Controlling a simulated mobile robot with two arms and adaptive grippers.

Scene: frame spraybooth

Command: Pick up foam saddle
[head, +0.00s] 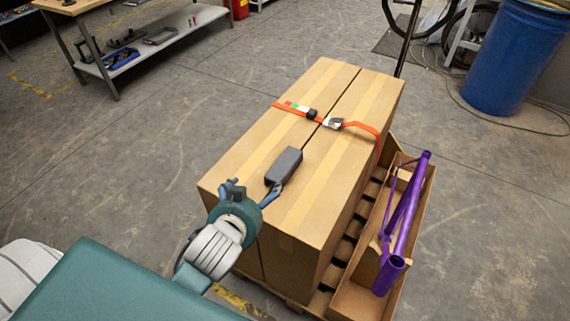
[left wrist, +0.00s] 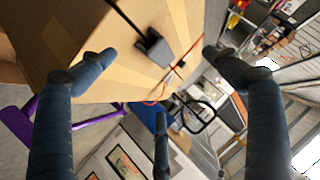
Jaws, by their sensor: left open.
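The foam saddle (head: 284,166) is a dark grey block lying on top of a large cardboard box (head: 240,150). My left gripper (head: 250,192) is open and empty over the near edge of the box, just short of the saddle on its near side. One blue finger reaches in the picture to the saddle's near end; I cannot tell whether it touches. In the left wrist view the saddle (left wrist: 154,50) shows beyond the spread fingers, between the two upper fingertips. My right gripper is not in view.
An orange strap (head: 362,127) with a metal buckle (head: 333,123) crosses the box beyond the saddle. A purple bicycle frame (head: 403,225) rests in a long open carton (head: 424,203) at right. A blue barrel (head: 506,60) and a workbench (head: 155,45) stand farther off.

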